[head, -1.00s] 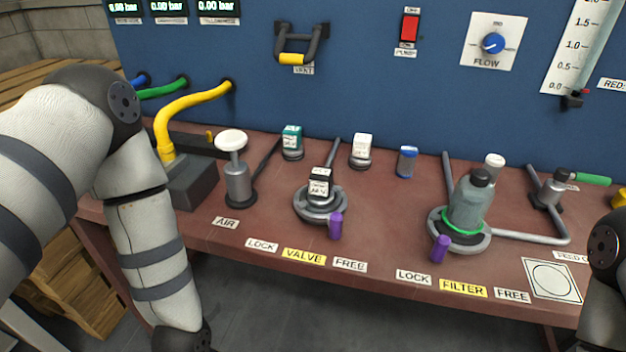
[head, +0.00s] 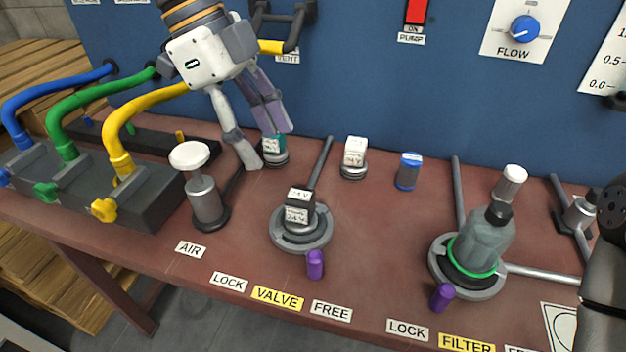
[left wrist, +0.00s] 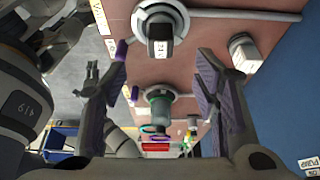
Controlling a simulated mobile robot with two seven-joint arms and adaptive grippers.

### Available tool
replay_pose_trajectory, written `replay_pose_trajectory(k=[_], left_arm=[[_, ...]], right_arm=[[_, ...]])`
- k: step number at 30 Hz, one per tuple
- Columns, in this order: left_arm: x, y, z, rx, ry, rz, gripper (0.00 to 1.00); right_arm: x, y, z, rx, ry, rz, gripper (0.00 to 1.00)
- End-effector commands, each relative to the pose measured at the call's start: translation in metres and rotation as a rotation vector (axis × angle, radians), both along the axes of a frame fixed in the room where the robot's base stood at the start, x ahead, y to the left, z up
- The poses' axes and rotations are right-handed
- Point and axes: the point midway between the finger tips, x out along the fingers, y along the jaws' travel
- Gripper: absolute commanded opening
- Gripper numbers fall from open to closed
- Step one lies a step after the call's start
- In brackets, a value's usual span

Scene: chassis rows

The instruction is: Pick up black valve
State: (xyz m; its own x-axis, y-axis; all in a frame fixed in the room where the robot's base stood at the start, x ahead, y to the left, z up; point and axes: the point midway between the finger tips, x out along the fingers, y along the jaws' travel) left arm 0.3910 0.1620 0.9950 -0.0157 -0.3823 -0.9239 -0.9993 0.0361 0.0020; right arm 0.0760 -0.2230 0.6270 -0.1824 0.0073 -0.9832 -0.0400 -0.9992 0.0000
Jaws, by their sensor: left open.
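The black valve (head: 297,212), a dark block with white labelled faces, sits upright in the round grey seat (head: 303,240) behind the VALVE label. It also shows near the top of the left wrist view (left wrist: 160,46). My left gripper (head: 264,149) is open and empty, up and to the left of the black valve in the head view, apart from it. Its fingers point down, in front of the teal-and-white valve (head: 273,144), which they partly hide. A small grey claw, seemingly my right gripper (left wrist: 91,78), shows in the left wrist view; its jaw state is unclear.
The white valve (head: 354,157) and blue cap (head: 408,171) stand right of the left gripper. A white-topped AIR plunger (head: 205,195) stands left. A purple peg (head: 315,264) is in front of the seat; the filter (head: 482,240) stands right. The blue panel (head: 370,90) rises behind.

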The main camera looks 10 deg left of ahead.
Motion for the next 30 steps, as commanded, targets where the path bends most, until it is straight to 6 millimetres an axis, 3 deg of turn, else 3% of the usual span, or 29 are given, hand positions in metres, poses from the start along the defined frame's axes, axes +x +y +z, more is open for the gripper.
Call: replay_pose_trajectory(k=[19,28,30], left_arm=[[-0.001,-0.046,-0.101,0.001,0.008,0.000,0.55],[-0.001,-0.051,-0.110,0.000,-0.001,0.002,0.55],[-0.001,-0.051,-0.110,0.000,-0.001,0.002,0.41]], right_arm=[[-0.010,0.000,-0.008,0.000,0.034,0.000,0.40],[-0.010,0.000,-0.008,0.000,0.034,0.000,0.40],[-0.010,0.000,-0.008,0.000,0.034,0.000,0.40]])
